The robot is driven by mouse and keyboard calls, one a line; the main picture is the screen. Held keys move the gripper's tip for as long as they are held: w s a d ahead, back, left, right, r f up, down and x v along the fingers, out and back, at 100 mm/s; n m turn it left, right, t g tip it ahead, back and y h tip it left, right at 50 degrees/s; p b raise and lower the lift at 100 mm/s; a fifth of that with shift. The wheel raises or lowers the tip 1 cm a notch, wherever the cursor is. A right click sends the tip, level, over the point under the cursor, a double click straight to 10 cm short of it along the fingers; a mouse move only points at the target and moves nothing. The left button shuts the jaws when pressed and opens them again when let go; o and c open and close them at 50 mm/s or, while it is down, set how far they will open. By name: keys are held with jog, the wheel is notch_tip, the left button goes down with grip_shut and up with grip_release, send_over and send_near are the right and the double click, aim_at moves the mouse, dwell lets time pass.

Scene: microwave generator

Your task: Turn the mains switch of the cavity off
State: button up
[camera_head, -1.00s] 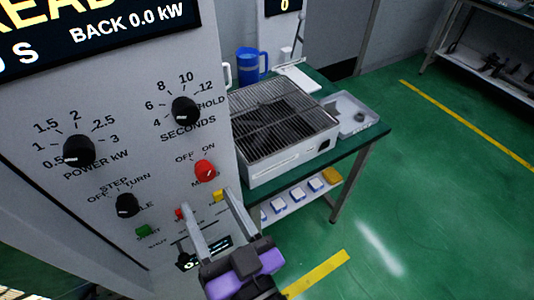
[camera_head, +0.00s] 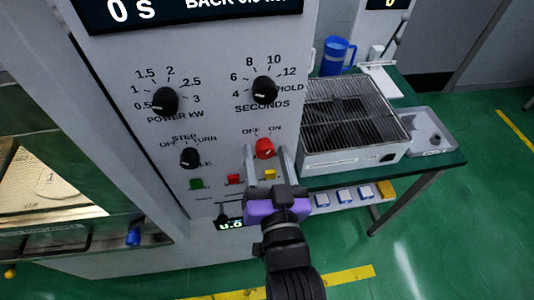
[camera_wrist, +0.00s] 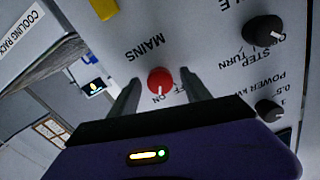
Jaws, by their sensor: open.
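The mains switch is a red round knob (camera_head: 264,148) on the grey front panel, under the marks OFF and ON. In the wrist view the red knob (camera_wrist: 160,80) has a white mark that points toward ON. My gripper (camera_head: 265,155) is open, with one finger on each side of the knob. In the wrist view my gripper's fingers (camera_wrist: 160,88) stand left and right of the knob with a gap on both sides, so they do not appear to grip it. How deep the fingers reach is hard to tell.
Black knobs for power (camera_head: 165,101), seconds (camera_head: 265,90) and step (camera_head: 190,158) sit nearby. Green (camera_head: 196,184), red (camera_head: 233,180) and yellow (camera_head: 270,174) buttons lie just below. A bench with a cooling rack (camera_head: 350,112) stands at the right.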

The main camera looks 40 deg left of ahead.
grip_shut()
jog(key=shift+n, duration=0.4)
jog(key=n+b, duration=0.2)
jog(key=n, duration=0.2)
jog(key=shift+f+n, duration=0.1)
jog(key=shift+n, duration=0.3)
jog(key=n+b, duration=0.3)
jog(key=n, duration=0.3)
jog(key=shift+n, duration=0.4)
grip_release()
